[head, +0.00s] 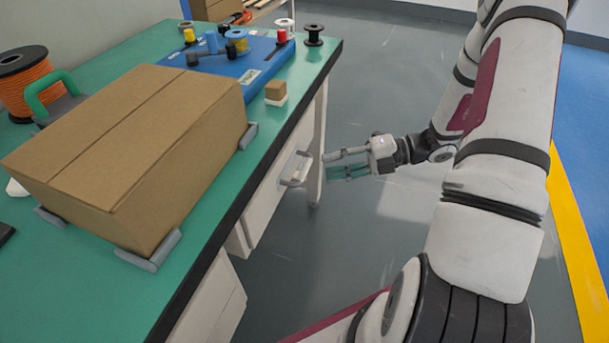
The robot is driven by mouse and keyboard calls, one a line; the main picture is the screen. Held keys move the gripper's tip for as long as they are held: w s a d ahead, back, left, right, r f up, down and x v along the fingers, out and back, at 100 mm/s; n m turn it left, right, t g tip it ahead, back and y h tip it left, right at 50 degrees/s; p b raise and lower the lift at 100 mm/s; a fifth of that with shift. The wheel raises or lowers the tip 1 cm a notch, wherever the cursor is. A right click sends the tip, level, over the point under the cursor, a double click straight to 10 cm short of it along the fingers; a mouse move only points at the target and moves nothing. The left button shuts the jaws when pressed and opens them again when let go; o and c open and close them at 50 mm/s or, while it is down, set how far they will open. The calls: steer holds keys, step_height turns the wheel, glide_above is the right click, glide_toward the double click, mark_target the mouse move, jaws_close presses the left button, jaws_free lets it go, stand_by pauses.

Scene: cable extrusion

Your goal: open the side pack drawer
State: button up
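The side pack drawer (268,203) is a white drawer under the green table, in the middle of the head view. Its front carries a pale bar handle (296,169). The drawer looks shut, though the table top hides part of it. My gripper (335,164) is just right of the handle, its fingers pointing left toward it. The two fingers are apart, with a gap between them and nothing visible in it. The fingertips are close to the handle; I cannot tell whether they touch it.
A large cardboard box (135,140) sits on the green table (100,290) between grey corner stops. A blue board (225,62) with spools and an orange cable reel (30,80) are farther back. Another white drawer unit (213,305) is below. Grey floor (380,240) is clear right of the table.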

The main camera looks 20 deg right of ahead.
mark_target(305, 169)
steer(key=b+x, duration=0.2)
steer(key=x, duration=0.5)
steer(key=shift+w+a, duration=0.1)
steer(key=shift+a, duration=0.1)
jaws_close()
